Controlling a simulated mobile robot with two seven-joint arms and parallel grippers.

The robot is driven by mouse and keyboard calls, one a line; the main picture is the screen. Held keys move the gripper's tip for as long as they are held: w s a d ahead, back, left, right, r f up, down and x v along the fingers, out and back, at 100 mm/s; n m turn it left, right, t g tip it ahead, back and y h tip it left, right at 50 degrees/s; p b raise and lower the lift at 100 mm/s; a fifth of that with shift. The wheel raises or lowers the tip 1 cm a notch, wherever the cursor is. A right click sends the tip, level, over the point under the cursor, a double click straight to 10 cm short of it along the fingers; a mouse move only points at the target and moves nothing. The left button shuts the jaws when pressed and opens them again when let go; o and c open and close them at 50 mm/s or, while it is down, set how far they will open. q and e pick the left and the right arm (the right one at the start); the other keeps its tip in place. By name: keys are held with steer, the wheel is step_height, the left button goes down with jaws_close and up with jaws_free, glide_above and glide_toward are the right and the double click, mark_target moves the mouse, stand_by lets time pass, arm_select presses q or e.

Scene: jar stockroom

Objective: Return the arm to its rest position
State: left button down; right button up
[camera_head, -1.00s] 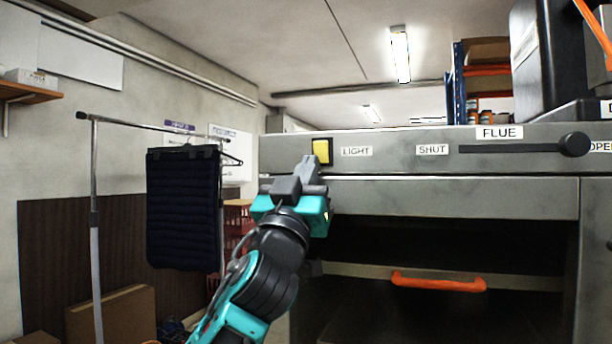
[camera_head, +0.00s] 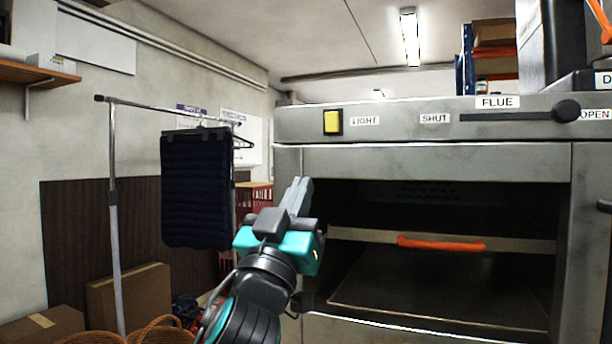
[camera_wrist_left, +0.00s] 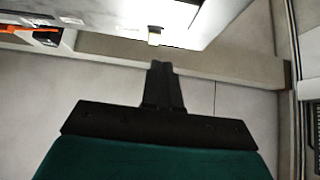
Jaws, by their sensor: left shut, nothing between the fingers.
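My left gripper (camera_head: 298,196) is in the head view, in front of the left side of the grey oven-like unit (camera_head: 400,160). Its fingers are shut with nothing between them and point up. It is apart from the yellow light switch (camera_head: 333,121), which sits above and to the right of it on the panel. In the left wrist view the shut fingers (camera_wrist_left: 160,72) show against a pale surface. My right gripper is in neither view.
The unit's front is open, with an orange handle (camera_head: 440,244) across it. A flue slider knob (camera_head: 567,111) is at the panel's right. A clothes rack with a dark quilted cloth (camera_head: 196,190) stands at left. Cardboard boxes (camera_head: 128,300) and wicker baskets (camera_head: 160,332) are on the floor below.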

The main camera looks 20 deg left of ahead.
arm_select(q)
steer(key=shift+s+f, duration=0.25)
steer(key=shift+f, duration=0.15)
